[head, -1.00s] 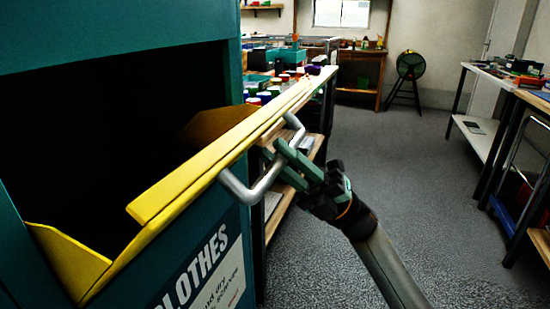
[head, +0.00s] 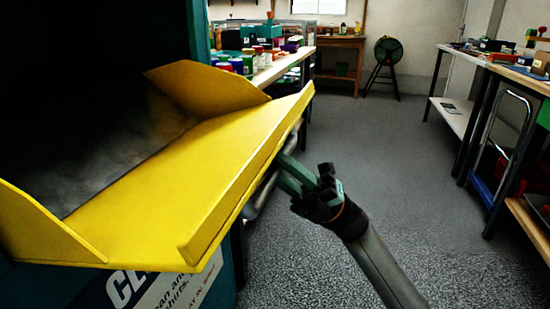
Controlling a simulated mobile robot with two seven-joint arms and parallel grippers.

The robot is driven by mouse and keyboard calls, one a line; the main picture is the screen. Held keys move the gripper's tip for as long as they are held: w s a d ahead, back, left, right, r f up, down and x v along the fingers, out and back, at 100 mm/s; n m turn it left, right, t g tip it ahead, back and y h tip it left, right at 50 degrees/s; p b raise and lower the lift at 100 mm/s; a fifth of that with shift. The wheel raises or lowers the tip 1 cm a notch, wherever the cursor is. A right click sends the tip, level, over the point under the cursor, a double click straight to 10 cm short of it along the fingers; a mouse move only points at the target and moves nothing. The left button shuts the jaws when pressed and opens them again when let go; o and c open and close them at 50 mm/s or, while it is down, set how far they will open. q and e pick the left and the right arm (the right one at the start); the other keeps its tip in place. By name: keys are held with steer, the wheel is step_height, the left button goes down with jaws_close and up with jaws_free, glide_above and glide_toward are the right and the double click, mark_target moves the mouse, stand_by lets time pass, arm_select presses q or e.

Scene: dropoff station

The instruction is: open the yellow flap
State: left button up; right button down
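The yellow flap (head: 165,195) is tilted out from a teal clothes bin (head: 202,30), its inner face and both side plates showing. The dark opening shows behind and above it. A grey bar handle (head: 262,193) is on the flap's outer face, mostly hidden by the flap's edge. My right gripper (head: 285,178) is at the handle, its green fingers reaching to the bar. The fingertips are partly hidden behind the flap's edge, so I cannot see whether they close around the bar. My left gripper is not in view.
A table with several jars (head: 250,62) stands behind the flap. A black fan (head: 385,66) stands by the back wall. Benches (head: 470,130) line the right side. The grey floor (head: 370,150) between them is clear.

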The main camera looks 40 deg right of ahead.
steer(key=shift+s+d+f, duration=0.15)
steer(key=shift+f, duration=0.15)
steer(key=c, duration=0.8)
jaws_free()
steer(key=shift+o, duration=0.2)
steer(key=v, duration=1.2)
steer(key=shift+d+f, duration=0.15)
steer(key=shift+f, duration=0.15)
